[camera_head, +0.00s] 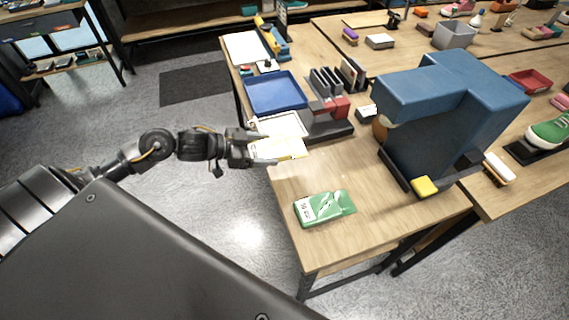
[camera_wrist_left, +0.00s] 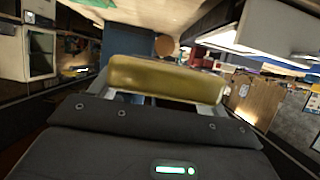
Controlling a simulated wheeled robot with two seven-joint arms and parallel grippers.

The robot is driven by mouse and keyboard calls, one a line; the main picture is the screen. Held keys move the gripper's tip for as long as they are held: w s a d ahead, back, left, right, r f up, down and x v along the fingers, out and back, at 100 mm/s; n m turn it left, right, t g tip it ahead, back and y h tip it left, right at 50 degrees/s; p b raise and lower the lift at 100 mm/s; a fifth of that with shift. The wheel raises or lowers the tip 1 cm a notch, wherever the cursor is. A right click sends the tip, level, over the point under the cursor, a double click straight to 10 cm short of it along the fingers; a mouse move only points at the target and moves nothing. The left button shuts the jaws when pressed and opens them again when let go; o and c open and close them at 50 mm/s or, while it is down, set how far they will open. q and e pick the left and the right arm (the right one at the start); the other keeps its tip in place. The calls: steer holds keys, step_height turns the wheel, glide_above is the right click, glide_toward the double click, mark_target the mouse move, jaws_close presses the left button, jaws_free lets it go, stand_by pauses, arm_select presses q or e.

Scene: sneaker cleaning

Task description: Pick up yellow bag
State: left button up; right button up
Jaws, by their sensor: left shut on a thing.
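My left gripper (camera_head: 262,147) is shut on the yellow bag (camera_head: 280,149) near the left edge of the table. The bag looks pale and bright in the head view, and part of it is hidden by the fingers. In the left wrist view the yellow bag (camera_wrist_left: 165,80) shows as a dull yellow band across the gripper's front, between the fingers. It appears held above the table edge, but its exact height is hard to tell. My right gripper is not in view.
A green bag (camera_head: 325,207) lies on the near part of the wooden table (camera_head: 350,240). A blue tray (camera_head: 274,94) and a white sheet (camera_head: 280,124) lie beyond the gripper. A large blue machine (camera_head: 440,110) stands to the right, with a yellow block (camera_head: 425,186) at its foot.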

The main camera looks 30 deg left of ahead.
arm_select(q)
steer(key=s+a+r, duration=0.2)
steer(key=a, duration=0.3)
steer(key=shift+s+a+r+b, duration=0.3)
steer(key=shift+a+r+b, duration=0.05)
steer(key=shift+r+b, duration=0.1)
